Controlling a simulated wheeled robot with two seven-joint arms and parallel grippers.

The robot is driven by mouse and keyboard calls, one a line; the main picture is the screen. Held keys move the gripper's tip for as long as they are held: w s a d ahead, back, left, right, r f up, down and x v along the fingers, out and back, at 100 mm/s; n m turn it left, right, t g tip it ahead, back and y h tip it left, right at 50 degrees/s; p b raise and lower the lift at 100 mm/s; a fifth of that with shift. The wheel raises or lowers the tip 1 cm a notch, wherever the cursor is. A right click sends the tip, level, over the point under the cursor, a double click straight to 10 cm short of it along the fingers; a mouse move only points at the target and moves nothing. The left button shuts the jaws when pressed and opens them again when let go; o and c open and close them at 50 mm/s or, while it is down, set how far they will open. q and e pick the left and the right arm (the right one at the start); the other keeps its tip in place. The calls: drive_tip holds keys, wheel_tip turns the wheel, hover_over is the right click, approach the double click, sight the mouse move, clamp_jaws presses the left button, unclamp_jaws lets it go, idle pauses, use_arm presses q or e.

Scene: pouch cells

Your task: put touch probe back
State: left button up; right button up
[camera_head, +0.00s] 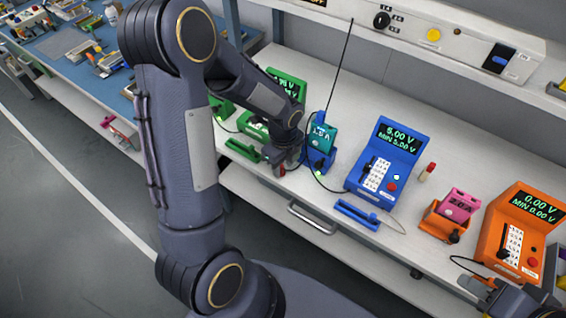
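No touch probe can be told for certain. A thin black rod (341,68) rises steeply from beside the teal cell (322,135), which stands in a blue holder (320,160). A short white piece with a red top (427,172) is right of the blue meter (384,162), which reads 5.00 V. My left gripper (284,168) is low beside the blue holder, left of it. A small red spot shows at its fingers, but its grip is unclear. My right gripper (482,289) is partly in view at the lower right, in front of the orange meter (523,236); its fingers are unclear.
A pink cell (460,206) sits in an orange holder (446,224). Blue (357,216) and green (242,150) bars lie near the bench's front edge. A green meter (287,85) is partly behind my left arm. A shelf with knobs (433,34) overhangs the bench (465,165).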

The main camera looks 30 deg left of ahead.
use_arm(q)
drive_tip(key=shift+r, duration=0.1)
wheel_tip(320, 180, up, 12)
drive_tip(key=s+d+r+n+t+h, duration=0.2)
drive_tip(key=s+r+n, duration=0.1)
drive_tip(key=s+n, duration=0.5)
drive_tip(key=s+d+r+n+t+h, duration=0.1)
drive_tip(key=s+d+r+n+t, duration=0.1)
drive_tip(key=s+n, duration=0.7)
wheel_tip(320, 180, up, 2)
drive_tip(key=n+t+p, duration=0.1)
drive_tip(key=n, duration=0.4)
drive_tip(key=shift+d+r+t+h, duration=0.2)
drive_tip(key=shift+t+h, duration=0.1)
drive_tip(key=shift+h, duration=0.1)
